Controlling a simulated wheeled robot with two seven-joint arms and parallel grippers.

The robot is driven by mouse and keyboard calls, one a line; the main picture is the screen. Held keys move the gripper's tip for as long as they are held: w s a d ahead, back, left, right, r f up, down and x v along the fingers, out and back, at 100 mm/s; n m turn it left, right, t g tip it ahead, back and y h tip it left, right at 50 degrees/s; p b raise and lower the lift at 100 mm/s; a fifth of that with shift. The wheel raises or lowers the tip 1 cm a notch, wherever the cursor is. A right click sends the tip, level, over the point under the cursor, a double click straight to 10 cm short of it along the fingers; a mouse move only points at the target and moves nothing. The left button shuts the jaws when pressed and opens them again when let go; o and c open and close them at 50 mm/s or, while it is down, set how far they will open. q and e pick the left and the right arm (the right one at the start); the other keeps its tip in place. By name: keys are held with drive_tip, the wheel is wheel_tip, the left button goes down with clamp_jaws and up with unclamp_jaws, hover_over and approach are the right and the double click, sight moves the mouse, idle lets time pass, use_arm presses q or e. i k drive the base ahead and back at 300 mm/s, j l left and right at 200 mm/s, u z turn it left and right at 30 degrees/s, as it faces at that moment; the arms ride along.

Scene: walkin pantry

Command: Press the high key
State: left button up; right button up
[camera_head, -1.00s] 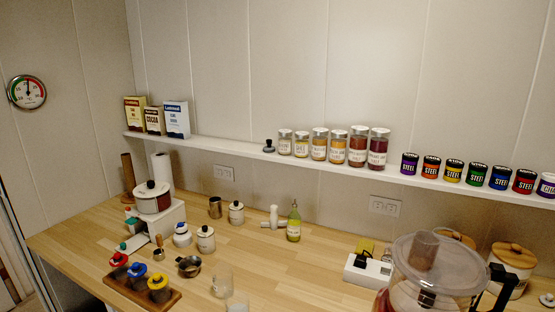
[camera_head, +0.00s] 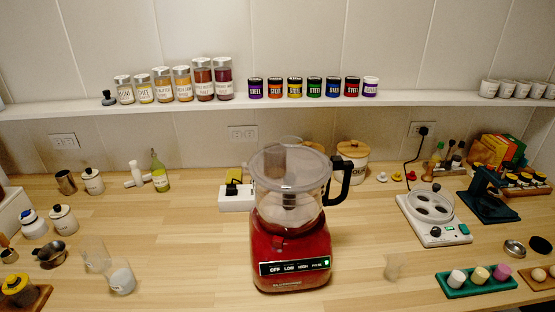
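A red food processor (camera_head: 290,240) with a clear lidded bowl (camera_head: 290,190) and black handle (camera_head: 347,180) stands upright on the wooden counter, near the middle of the view. Its front has a black key panel (camera_head: 280,269) with keys that read OFF, LOW, HIGH and PULSE from left to right. The high key (camera_head: 303,267) is right of the LOW key. A small green light (camera_head: 327,263) shows at the panel's right end. Nothing covers the panel. Neither of my grippers is in view.
Glass cups (camera_head: 121,279) stand left of the processor, and a faint clear glass (camera_head: 393,267) stands to its right. A white egg cooker (camera_head: 433,217) and a green tray (camera_head: 477,285) are farther right. The counter directly beside the processor is mostly clear.

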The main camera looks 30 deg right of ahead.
sight(301, 266)
drive_tip(key=z, duration=1.1)
